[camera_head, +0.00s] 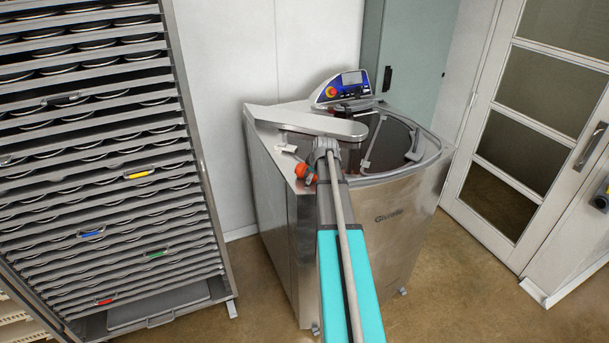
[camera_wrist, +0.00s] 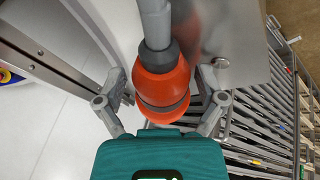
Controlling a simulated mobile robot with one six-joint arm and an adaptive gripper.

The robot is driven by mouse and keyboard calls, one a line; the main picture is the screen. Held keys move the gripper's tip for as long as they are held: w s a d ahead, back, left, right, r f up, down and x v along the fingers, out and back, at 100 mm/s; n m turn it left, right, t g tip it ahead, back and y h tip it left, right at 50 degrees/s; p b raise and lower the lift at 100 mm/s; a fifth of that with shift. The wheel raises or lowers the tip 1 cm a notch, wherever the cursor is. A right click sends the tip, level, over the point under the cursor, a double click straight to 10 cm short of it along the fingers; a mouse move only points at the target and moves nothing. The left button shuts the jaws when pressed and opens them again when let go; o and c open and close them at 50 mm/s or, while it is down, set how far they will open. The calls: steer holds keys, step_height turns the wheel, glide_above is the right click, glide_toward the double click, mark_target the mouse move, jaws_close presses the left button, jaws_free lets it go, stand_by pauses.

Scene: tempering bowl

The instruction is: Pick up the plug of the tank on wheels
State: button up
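The tank on wheels (camera_head: 390,250) is a steel cabinet with a round opening on top and small casters below. Its plug (camera_wrist: 160,85) is orange with a dark grey band and collar, and a grey cable leaves its far end in the wrist view. In the head view the plug (camera_head: 306,174) shows by the tank's left top edge, partly hidden by my arm. My gripper (camera_wrist: 163,88) is open, one finger on each side of the plug, with narrow gaps showing. In the head view my arm covers most of the gripper.
A tall rack of trays (camera_head: 100,170) stands close on the left. A control panel (camera_head: 345,88) and a steel cover arm (camera_head: 310,122) sit on the tank's top. A glazed door (camera_head: 530,120) is at right. Floor is free between rack and tank.

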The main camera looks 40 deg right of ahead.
steer(key=c, duration=0.7)
steer(key=shift+r, duration=0.1)
step_height(320, 180, up, 3)
steer(key=p, duration=0.3)
steer(key=s+d+r+p, duration=0.4)
steer(key=s+r+p, duration=0.5)
steer(key=s, duration=0.4)
steer(key=shift+s+r+p, duration=0.2)
steer(key=shift+r+p, duration=0.2)
steer(key=shift+p, duration=0.1)
steer(key=shift+f, duration=0.1)
